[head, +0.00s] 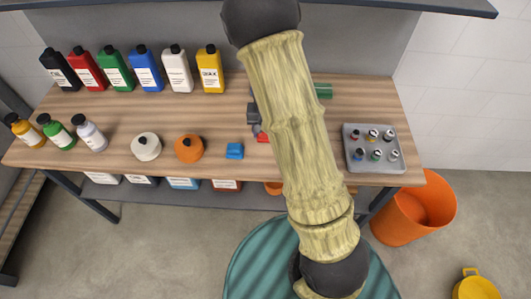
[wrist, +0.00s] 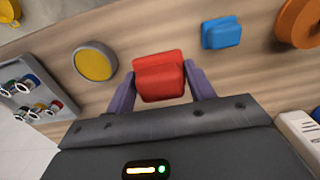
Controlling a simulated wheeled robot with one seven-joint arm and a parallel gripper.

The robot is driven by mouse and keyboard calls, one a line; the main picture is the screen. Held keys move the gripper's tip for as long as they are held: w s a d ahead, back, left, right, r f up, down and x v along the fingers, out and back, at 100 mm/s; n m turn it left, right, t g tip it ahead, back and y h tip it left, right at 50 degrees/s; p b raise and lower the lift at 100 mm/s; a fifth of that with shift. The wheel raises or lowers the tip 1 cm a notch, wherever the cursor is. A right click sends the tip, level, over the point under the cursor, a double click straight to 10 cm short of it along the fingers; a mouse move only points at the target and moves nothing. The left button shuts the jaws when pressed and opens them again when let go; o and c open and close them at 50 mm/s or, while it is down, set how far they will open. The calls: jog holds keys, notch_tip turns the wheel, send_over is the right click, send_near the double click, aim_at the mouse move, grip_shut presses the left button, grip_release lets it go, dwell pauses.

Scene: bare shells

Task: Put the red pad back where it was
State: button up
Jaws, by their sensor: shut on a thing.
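The red pad (wrist: 158,78) is between the two purple fingers of my gripper (wrist: 160,72) in the wrist view. My gripper is shut on it. In the head view only a small red part of the pad (head: 262,138) shows beside my arm, over the front part of the wooden bench. I cannot tell whether the pad touches the bench top. A blue pad (head: 234,151) lies to its left near the bench's front edge, and it also shows in the wrist view (wrist: 220,33).
A grey-rimmed yellow disc (wrist: 95,62) lies near the red pad. Several bottles (head: 145,70) line the back.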

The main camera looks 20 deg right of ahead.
jog(key=shift+s+f, duration=0.15)
jog(key=shift+f, duration=0.2)
send_over(266, 155)
jog(key=shift+f+p, duration=0.45)
jog(key=shift+f, duration=2.15)
jog(key=shift+d+f+p, duration=0.1)
jog(key=shift+f+p, duration=0.4)
jog(key=shift+f, duration=1.55)
jog(key=shift+f, duration=0.2)
jog(key=o, duration=1.1)
